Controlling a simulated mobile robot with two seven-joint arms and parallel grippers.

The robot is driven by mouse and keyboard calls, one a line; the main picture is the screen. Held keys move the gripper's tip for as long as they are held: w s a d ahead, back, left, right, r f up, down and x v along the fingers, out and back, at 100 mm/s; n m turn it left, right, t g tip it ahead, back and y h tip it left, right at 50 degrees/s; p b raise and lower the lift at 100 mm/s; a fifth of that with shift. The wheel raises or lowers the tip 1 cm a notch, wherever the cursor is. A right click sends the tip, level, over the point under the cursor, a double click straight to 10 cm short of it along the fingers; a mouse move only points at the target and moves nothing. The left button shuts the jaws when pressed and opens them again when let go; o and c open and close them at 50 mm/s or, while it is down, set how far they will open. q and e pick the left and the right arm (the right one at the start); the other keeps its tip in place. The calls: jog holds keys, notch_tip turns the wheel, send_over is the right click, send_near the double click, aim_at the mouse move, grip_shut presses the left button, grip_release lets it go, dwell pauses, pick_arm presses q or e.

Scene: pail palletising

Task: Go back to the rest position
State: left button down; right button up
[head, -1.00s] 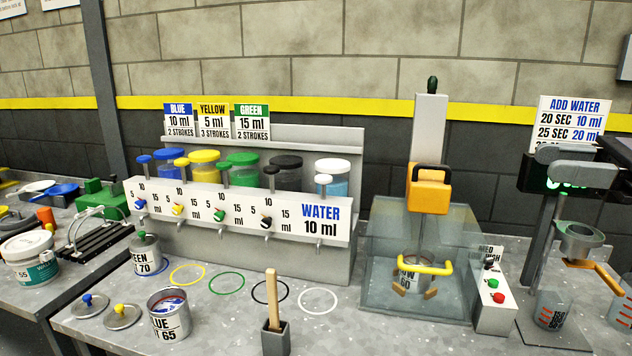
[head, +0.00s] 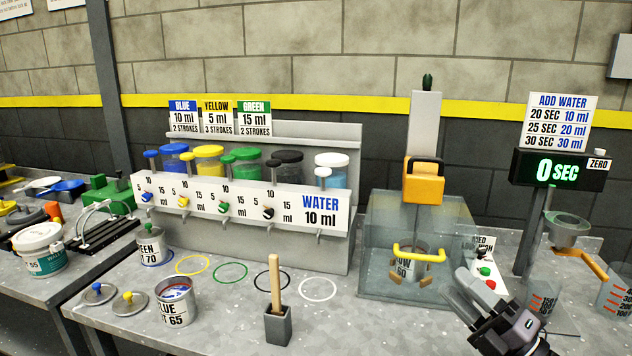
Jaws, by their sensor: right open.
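My right gripper (head: 462,297) is at the lower right in the head view, its fingers pointing up and left. It is open and empty, in front of the control box with the red and green buttons (head: 486,272). The clear mixer enclosure (head: 380,262) stands just left of and behind it, with a yellow handle (head: 418,254) across its front and a can (head: 408,268) inside. My left gripper is not in view.
The timer display (head: 557,170) reads 0 SEC. Clear beakers (head: 545,297) stand at the right. The dispenser rack (head: 240,200) fills the middle back.

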jog(key=s+a+f+m+g+h, duration=0.1)
jog(key=s+f+m+g+h, duration=0.2)
jog(key=s+f+m+h, duration=0.3)
jog(key=s+a+f+m+g+h, duration=0.2)
jog(key=s+f+m+h, duration=0.4)
jog(key=s+f+m, duration=1.1)
notch_tip(320, 180, down, 8)
jog(key=shift+s+f+m+g+h, duration=0.25)
jog(key=shift+m+g+h, duration=0.15)
jog(key=shift+m+g, duration=0.55)
